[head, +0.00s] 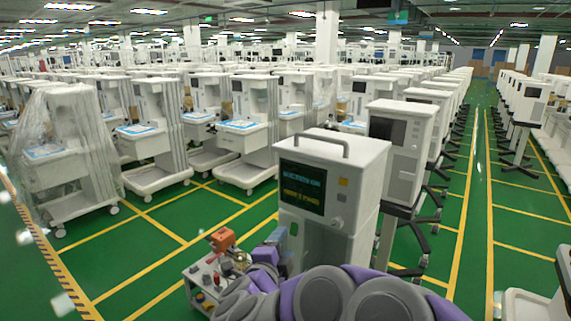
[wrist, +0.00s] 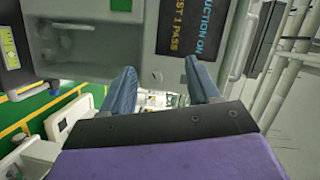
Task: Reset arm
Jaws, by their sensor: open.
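My gripper (wrist: 163,88) shows in the wrist view with its two blue fingers spread wide apart. Nothing is held between them. The front of a white machine (wrist: 95,30) is beyond the fingers, tilted in the picture. Its dark screen (wrist: 185,28) has lit text that reads in part "TEST 1 PASS". In the head view my purple and grey arm is folded low in front of the same white machine (head: 330,190), which has a grey top handle and a dark screen (head: 302,187). My fingertips are hard to make out there.
A small equipment cart (head: 205,275) with knobs and an orange box (head: 222,239) stands left of my arm. Rows of white carts (head: 245,135) fill the hall behind. A green aisle (head: 480,190) with yellow lines is open on the right.

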